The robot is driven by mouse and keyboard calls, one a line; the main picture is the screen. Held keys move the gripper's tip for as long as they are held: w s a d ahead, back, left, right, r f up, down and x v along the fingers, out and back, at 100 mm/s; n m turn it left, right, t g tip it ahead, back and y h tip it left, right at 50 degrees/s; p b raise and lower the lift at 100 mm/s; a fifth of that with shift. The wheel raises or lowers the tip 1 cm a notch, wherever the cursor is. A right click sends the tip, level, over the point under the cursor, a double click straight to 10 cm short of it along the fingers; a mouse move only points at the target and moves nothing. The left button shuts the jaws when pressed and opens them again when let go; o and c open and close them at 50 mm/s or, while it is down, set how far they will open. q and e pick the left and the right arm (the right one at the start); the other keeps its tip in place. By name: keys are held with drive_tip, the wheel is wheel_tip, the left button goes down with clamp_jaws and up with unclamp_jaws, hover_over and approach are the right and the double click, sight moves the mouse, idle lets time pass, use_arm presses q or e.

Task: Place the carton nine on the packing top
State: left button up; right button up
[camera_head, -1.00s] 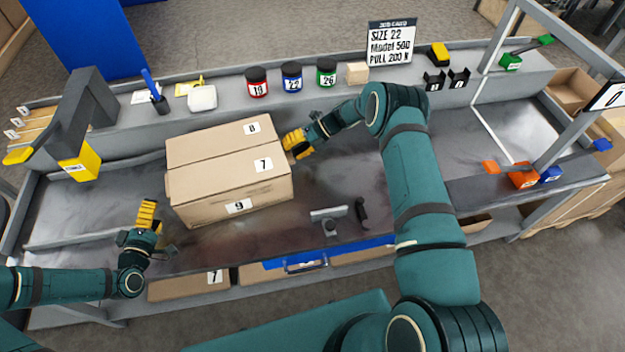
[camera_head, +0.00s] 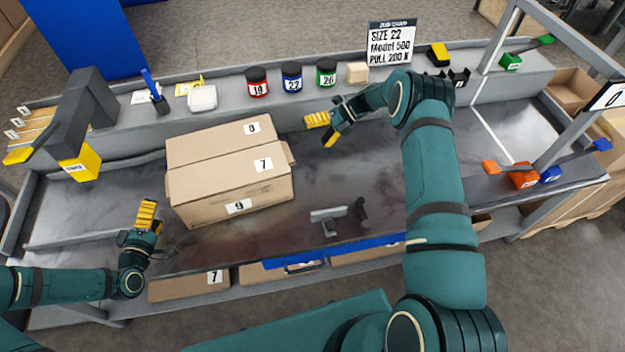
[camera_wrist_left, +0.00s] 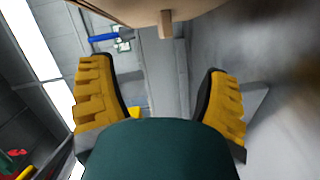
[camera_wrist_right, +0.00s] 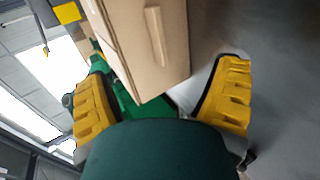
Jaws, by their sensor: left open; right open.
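A large brown carton labelled 9 on its front (camera_head: 265,199), with 7 and another digit on its top, rests on the grey packing top (camera_head: 340,170). My left gripper (camera_head: 147,213) is open and empty, left of the carton's front corner and apart from it. The carton's edge shows at the top of the left wrist view (camera_wrist_left: 150,10). My right gripper (camera_head: 325,128) is open and empty, off the carton's back right side. The carton also shows in the right wrist view (camera_wrist_right: 140,45), beyond the open fingers.
Red (camera_head: 257,82), blue (camera_head: 292,77) and green (camera_head: 326,74) jars stand on the back shelf with a sign (camera_head: 391,43). A small grey stand (camera_head: 328,218) is right of the carton. A yellow-ended post (camera_head: 80,163) stands at the left.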

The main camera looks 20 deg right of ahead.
drive_tip(key=shift+v, duration=1.65)
drive_tip(key=shift+r, duration=0.15)
